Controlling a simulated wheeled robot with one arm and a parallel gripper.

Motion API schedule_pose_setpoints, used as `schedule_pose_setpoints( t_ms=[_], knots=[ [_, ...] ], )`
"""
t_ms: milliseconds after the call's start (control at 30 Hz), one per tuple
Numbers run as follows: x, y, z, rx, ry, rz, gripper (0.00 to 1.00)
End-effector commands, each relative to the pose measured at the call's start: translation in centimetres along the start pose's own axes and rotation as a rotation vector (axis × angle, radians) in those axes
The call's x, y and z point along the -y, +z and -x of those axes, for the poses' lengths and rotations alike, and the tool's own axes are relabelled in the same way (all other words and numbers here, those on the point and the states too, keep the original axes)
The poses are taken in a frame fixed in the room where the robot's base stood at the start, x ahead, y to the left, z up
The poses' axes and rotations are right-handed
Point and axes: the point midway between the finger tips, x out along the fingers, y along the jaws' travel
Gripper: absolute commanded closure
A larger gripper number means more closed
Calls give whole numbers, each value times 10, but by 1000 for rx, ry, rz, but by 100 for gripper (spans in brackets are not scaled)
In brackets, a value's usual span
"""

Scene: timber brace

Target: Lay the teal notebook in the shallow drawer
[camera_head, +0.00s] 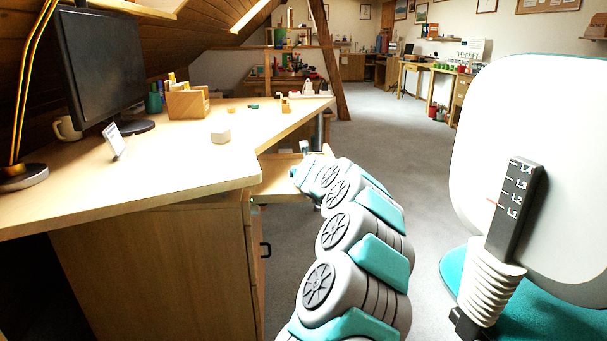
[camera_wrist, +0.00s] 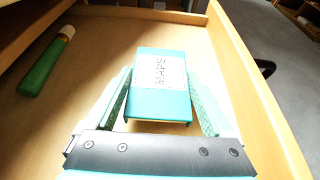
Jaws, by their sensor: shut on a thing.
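The teal notebook (camera_wrist: 160,102), with a pale label reading "MAPS", shows in the wrist view between the two fingers of my gripper (camera_wrist: 160,105). My gripper is shut on it, one finger along each side. The notebook is over the floor of the open wooden drawer (camera_wrist: 236,62), inside its walls; whether it touches the floor I cannot tell. In the head view the open drawer (camera_head: 272,182) shows beyond the desk corner, partly hidden by my arm. The notebook and my gripper's fingers cannot be made out there.
A green cylinder with a pale end (camera_wrist: 45,65) lies at the left inside the drawer. A white and teal chair (camera_head: 535,180) stands at the right.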

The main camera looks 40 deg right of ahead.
Motion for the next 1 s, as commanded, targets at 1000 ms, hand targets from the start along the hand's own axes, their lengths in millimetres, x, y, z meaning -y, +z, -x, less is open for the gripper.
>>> schedule_pose_setpoints(
  t_ms=[1000],
  knots=[
    [0, -10, -4, 0, 0, -1, 70]
  ],
)
